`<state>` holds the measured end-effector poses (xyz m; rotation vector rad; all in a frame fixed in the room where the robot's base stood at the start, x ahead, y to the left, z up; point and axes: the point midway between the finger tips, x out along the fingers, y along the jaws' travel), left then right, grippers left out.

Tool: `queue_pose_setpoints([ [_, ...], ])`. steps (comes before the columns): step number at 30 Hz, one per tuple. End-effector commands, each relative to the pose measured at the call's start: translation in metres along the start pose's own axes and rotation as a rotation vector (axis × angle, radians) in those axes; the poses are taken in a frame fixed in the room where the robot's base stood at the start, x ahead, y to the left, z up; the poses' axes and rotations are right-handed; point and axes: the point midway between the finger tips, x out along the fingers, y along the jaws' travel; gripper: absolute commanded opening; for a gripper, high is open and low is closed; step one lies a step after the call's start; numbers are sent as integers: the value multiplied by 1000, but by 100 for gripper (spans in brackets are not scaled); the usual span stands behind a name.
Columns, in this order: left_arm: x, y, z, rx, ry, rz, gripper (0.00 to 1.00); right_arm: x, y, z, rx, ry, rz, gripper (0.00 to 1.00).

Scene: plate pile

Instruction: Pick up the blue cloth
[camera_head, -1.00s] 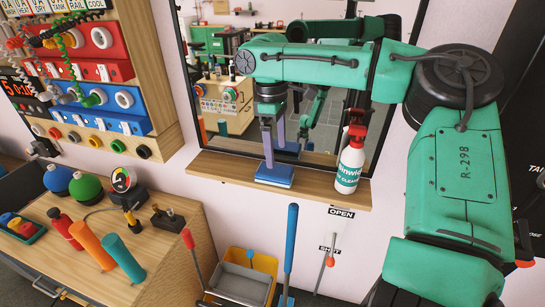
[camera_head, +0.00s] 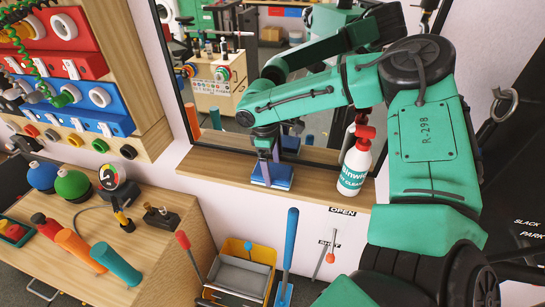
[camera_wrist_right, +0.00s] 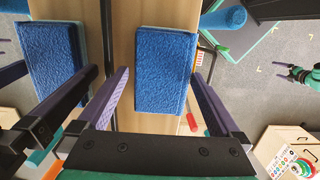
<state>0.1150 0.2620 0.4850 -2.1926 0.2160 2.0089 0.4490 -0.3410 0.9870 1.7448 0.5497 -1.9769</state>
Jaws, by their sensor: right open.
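The blue cloth (camera_head: 272,181) is a folded, thick rectangle lying on a wooden shelf (camera_head: 218,166) below a mirror. It also shows in the right wrist view (camera_wrist_right: 166,70), with its reflection in the mirror to the left. My right gripper (camera_head: 269,163) is pointing down just over the cloth in the head view. In the right wrist view, its two purple fingers (camera_wrist_right: 160,76) are spread open, one on each side of the cloth, with nothing gripped. I cannot tell whether the fingertips touch it. My left gripper is not in view.
A spray bottle (camera_head: 354,165) with a red head stands on the shelf right of the cloth. The mirror (camera_head: 215,110) rises directly behind. A workbench (camera_head: 160,238) with tools is at left. A dustpan (camera_head: 241,275) and a blue-handled tool (camera_head: 290,245) stand below the shelf.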

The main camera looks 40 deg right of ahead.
Motion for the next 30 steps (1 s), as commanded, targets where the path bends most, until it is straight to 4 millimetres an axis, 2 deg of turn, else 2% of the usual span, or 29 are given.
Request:
queue_pose_setpoints([
  [3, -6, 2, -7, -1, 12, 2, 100, 14, 0, 0, -2, -1, 0, 100],
  [9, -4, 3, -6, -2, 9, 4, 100, 18, 0, -1, -1, 2, 1, 100],
  [11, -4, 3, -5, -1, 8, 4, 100, 17, 0, -1, -1, 2, 1, 81],
  [12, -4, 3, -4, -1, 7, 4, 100, 17, 0, -1, -1, 2, 1, 66],
  [15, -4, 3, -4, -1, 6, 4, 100, 17, 0, -1, -1, 2, 1, 30],
  [25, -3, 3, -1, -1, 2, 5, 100, 12, 0, -1, 0, 3, 2, 29],
  [28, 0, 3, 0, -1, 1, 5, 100, 0, 0, 0, 0, 5, 3, 29],
  [30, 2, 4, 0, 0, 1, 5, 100, -16, 0, 2, 0, 7, 4, 29],
])
